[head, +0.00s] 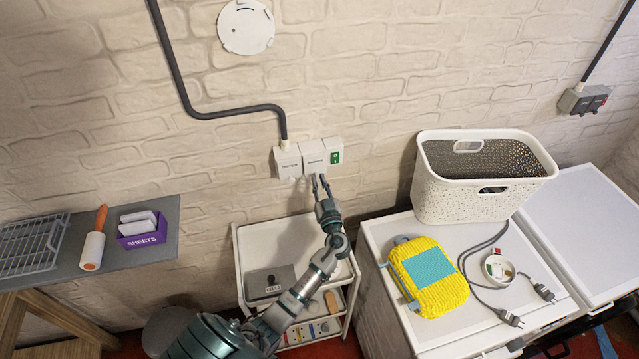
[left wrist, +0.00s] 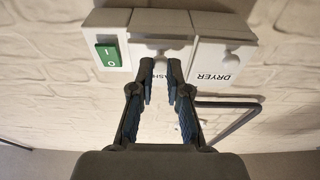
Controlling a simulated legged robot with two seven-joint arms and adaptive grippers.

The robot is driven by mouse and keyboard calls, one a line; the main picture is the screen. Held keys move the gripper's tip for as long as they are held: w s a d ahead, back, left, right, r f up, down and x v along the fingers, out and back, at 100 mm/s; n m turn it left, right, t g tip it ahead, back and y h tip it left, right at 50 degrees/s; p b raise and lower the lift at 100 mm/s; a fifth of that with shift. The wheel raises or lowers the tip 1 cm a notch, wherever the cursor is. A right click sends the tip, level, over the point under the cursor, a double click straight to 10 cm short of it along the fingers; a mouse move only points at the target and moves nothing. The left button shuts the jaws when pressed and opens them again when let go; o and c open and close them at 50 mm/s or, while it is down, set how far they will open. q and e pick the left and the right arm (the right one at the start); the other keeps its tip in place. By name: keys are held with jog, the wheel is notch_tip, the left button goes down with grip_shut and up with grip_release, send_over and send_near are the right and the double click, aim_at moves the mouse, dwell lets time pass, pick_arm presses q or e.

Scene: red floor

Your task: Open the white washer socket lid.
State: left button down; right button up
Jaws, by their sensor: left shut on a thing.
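The white washer socket lid (head: 313,154) is the middle cover of a small white wall unit. My right gripper is not in view.
The dryer socket (head: 288,161) and a green switch (head: 335,157) flank the lid. A white trolley (head: 290,232) stands below. A white basket (head: 480,190) and a yellow bundle (head: 435,290) sit on a white appliance at right. A grey shelf (head: 150,250) is at left.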

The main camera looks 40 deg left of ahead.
pick_arm(q)
jog(key=shift+r, duration=0.15)
jog(key=c, duration=1.1)
grip_release()
jog(key=shift+w, duration=0.1)
jog(key=v, duration=1.2)
jog(key=shift+f, duration=0.25)
